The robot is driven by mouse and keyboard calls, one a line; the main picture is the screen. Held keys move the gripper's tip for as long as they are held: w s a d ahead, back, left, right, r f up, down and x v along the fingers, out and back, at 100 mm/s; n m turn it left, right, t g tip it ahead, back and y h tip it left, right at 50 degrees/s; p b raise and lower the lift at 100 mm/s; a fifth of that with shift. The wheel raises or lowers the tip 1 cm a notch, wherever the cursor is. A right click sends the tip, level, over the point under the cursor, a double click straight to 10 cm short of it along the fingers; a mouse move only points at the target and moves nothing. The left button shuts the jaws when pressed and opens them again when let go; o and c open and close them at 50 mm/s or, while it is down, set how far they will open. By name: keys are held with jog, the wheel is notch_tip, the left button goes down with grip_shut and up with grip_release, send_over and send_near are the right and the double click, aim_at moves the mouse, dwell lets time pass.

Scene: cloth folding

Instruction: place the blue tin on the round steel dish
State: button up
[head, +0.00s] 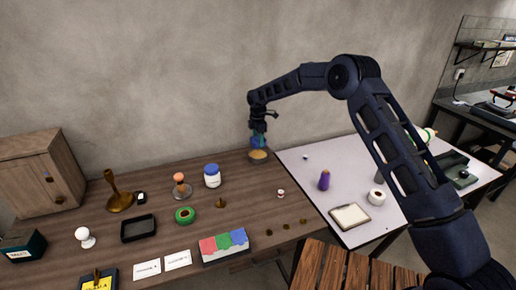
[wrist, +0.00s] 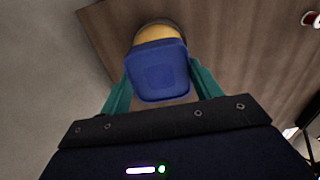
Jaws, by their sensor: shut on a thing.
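My gripper (head: 258,137) is near the back edge of the wooden table, close to the wall. It is shut on the blue tin (wrist: 158,70), a squarish block with rounded corners, between its green fingers in the wrist view. The tin shows small and dark in the head view (head: 257,144). Just below it is a round, grey-rimmed thing with a yellow-tan middle (head: 258,156), partly hidden behind the tin in the wrist view (wrist: 157,32). It may be the round steel dish. I cannot tell whether the tin touches it.
A white table (head: 300,175) with a purple object (head: 324,180) adjoins on the right. Wood near the dish is clear.

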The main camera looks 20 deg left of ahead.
jog(key=shift+f, duration=2.65)
jog(key=shift+f, duration=0.1)
jog(key=o, duration=1.2)
notch_tip(320, 180, up, 12)
jog(key=shift+f, duration=0.2)
jog(key=shift+r, duration=0.3)
